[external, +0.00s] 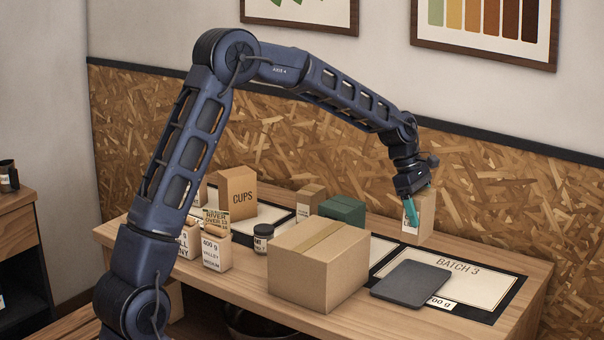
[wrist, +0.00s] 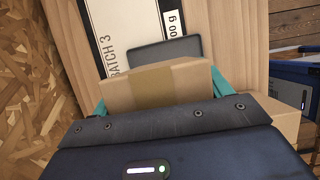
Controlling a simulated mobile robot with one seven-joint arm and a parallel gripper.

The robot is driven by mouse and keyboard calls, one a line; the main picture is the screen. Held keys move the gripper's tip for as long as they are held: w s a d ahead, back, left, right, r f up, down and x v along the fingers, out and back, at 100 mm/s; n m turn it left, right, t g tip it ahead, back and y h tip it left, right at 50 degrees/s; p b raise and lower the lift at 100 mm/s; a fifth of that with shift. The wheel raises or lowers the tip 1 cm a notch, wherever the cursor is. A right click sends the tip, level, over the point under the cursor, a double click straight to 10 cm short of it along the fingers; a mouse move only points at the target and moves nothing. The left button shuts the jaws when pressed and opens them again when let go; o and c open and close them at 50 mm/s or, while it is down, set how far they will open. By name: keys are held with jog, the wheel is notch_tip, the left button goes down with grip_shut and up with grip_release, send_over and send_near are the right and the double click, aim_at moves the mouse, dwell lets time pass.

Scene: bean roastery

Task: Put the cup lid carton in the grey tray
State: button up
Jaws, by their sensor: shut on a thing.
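My gripper (external: 411,212) has its teal fingers shut on a small brown carton (external: 426,216), which I take to be the cup lid carton. Its label is mostly hidden by a finger. The carton is upright near the back edge of the table; I cannot tell how far its underside is from the surface. In the wrist view the carton (wrist: 155,85) sits between both fingers. The grey tray (external: 411,283) is flat, dark and empty, in front of the carton and overlapping the Batch 3 mat. It also shows beyond the carton in the wrist view (wrist: 160,50).
A large closed carton (external: 318,266) stands left of the tray. Behind it are a green box (external: 342,210) and a small brown box (external: 310,201). A dark-lidded jar (external: 263,239), labelled bags (external: 216,250) and a CUPS carton (external: 233,194) stand further left. The Batch 3 mat (external: 480,282) is partly bare.

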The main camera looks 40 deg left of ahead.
notch_tip(320, 180, down, 14)
jog(key=shift+r, duration=0.1)
dwell(0.5)
jog(key=o, duration=1)
jog(key=shift+o, duration=0.2)
